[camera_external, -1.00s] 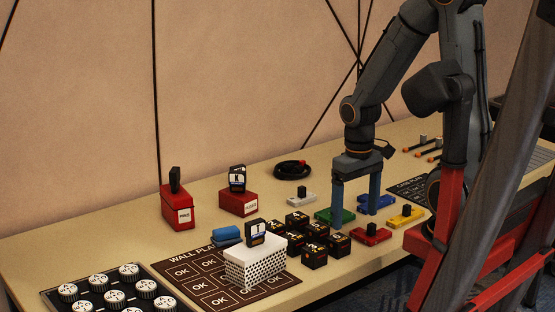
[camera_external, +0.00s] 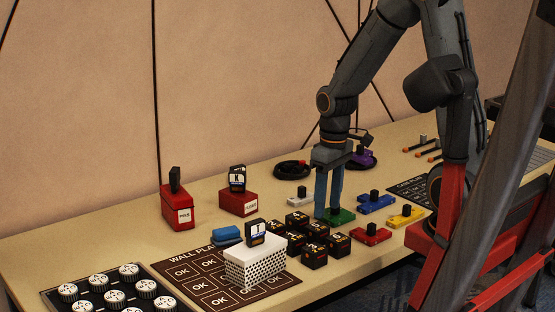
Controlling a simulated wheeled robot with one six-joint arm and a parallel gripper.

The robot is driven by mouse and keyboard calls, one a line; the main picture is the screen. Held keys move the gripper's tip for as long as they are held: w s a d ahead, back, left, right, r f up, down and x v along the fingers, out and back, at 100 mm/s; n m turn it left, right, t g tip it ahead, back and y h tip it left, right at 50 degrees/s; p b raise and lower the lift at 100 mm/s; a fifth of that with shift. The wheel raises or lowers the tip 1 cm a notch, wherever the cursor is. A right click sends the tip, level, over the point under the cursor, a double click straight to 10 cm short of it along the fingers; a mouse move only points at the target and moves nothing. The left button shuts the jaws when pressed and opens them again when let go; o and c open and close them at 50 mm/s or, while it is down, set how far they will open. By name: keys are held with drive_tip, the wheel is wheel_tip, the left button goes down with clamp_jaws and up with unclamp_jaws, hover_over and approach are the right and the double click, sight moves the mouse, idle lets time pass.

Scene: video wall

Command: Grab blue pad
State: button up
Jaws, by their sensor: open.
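A flat blue pad (camera_external: 377,204) with a black knob lies on the table, right of my gripper and apart from it. A folded-looking blue piece (camera_external: 227,235) also lies further left, behind the white dotted box. My gripper (camera_external: 329,214) points down with blue fingers, low over a green pad (camera_external: 344,217). The fingers are open and partly hide the green pad and its knob. I cannot tell whether they touch it.
Red (camera_external: 371,235), yellow (camera_external: 407,216) and white (camera_external: 300,197) pads lie around the gripper. Black cubes (camera_external: 314,253) stand in front. A purple object (camera_external: 362,156) and coiled cable (camera_external: 292,170) lie behind.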

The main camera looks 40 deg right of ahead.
drive_tip(key=w+a+n+y+p, duration=0.1)
drive_tip(key=w+a+n, duration=0.2)
drive_tip(key=w, duration=0.3)
drive_tip(key=w+a+n+p, duration=0.1)
drive_tip(key=w+a+n, duration=0.25)
drive_tip(key=w, duration=0.25)
drive_tip(key=n+y+p, duration=0.1)
drive_tip(key=n+y, duration=0.1)
drive_tip(key=n, duration=0.4)
approach(226, 229)
drive_tip(key=shift+s+a+f+m+t, duration=0.15)
drive_tip(key=shift+a+m+t, duration=0.15)
drive_tip(key=shift+a, duration=0.15)
drive_tip(key=shift+s+d+p+x, duration=0.15)
drive_tip(key=shift+p+x, duration=0.45)
drive_tip(key=shift+x, duration=1.3)
drive_tip(key=shift+s+d+p+x, duration=0.1)
drive_tip(key=shift+p+x, duration=0.5)
drive_tip(key=shift+x, duration=1.3)
drive_tip(key=shift+w+f, duration=0.1)
drive_tip(key=c, duration=1.1)
